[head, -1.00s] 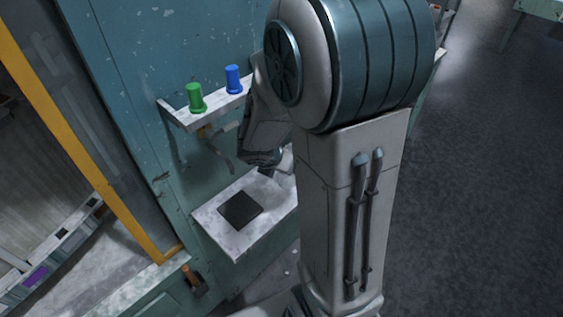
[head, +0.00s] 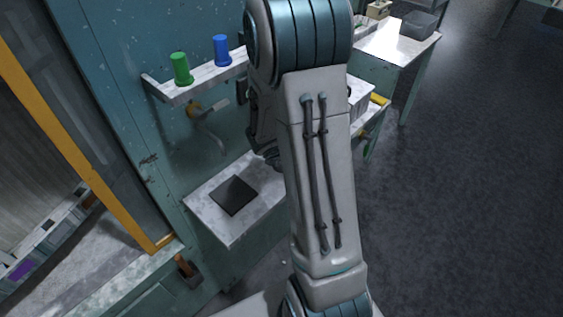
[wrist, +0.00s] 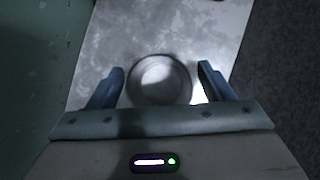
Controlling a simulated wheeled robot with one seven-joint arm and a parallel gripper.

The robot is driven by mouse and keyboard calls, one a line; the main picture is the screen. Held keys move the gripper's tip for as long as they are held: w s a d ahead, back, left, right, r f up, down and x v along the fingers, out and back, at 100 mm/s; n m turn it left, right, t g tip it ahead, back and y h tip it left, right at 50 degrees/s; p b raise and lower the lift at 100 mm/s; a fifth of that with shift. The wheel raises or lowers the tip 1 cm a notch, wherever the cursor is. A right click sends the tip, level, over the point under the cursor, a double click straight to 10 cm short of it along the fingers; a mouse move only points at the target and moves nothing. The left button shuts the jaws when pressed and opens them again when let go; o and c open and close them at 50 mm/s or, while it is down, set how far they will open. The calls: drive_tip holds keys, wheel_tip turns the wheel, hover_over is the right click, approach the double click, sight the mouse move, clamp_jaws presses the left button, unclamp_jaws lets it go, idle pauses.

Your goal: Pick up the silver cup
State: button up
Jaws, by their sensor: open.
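The silver cup (wrist: 159,80) shows in the wrist view as a round grey shape, seen from above, on a pale mottled shelf (wrist: 195,25). My gripper (wrist: 162,80) is open, with one blue finger on each side of the cup. A gap shows between each finger and the cup, and I cannot tell how far the fingertips reach down beside it. In the head view my arm hides the cup and the gripper.
A green cup (head: 181,69) and a blue cup (head: 222,50) stand on an upper wall shelf (head: 205,80). A lower shelf (head: 215,222) carries a dark square plate (head: 234,195). A teal wall (wrist: 35,75) runs along the left in the wrist view. A table (head: 405,45) stands at the back right.

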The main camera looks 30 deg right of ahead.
drive_tip(key=shift+w+d+f, duration=0.25)
drive_tip(key=shift+d+f, duration=0.05)
drive_tip(key=shift+f, duration=0.3)
drive_tip(key=c, duration=1.1)
drive_tip(key=shift+r, duration=0.2)
